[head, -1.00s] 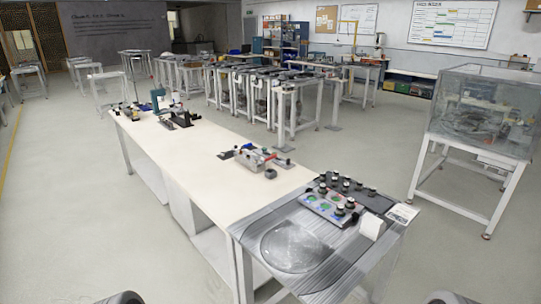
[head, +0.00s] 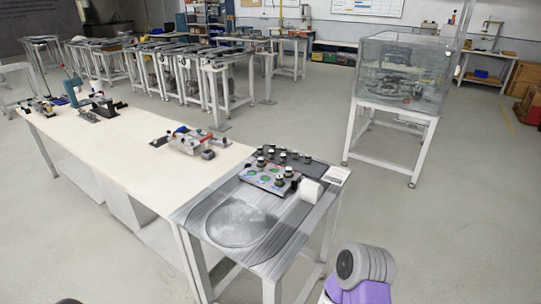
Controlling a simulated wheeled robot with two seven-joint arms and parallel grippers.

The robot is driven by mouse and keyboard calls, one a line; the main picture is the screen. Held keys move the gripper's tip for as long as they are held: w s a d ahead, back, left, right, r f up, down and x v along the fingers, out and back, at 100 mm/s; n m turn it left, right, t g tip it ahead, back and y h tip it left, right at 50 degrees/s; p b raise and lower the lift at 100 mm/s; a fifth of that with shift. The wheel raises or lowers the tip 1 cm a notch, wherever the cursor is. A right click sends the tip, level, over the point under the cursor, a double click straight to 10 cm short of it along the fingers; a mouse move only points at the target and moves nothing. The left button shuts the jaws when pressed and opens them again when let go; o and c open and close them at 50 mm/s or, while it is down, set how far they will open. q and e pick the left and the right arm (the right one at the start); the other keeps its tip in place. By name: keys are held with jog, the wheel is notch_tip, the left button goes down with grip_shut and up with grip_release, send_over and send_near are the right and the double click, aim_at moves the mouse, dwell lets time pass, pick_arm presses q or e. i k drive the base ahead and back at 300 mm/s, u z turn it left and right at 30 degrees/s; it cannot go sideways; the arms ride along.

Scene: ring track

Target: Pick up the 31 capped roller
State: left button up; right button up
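Several small capped rollers with dark and white parts stand on the near grey table; one roller (head: 279,186) is at the front of the group. They stand on a light plate (head: 264,184) with green spots and on a dark board (head: 318,167) behind it. Any number 31 is too small to read, so I cannot tell which roller it is. My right arm shows at the lower right with a purple link and a grey ribbed joint. Neither gripper shows.
The grey table (head: 205,212) has a round disc (head: 238,222) in front and a white block (head: 312,190) at right. A long cream bench (head: 130,150) adjoins it, bearing fixtures. A clear tank (head: 395,75) stands behind right. The floor at right is open.

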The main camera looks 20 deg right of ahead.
aim_at(272, 152)
jog(key=z, duration=1.75)
jog(key=i, duration=5.2)
jog(key=u, duration=3.05)
jog(key=i, duration=1.6)
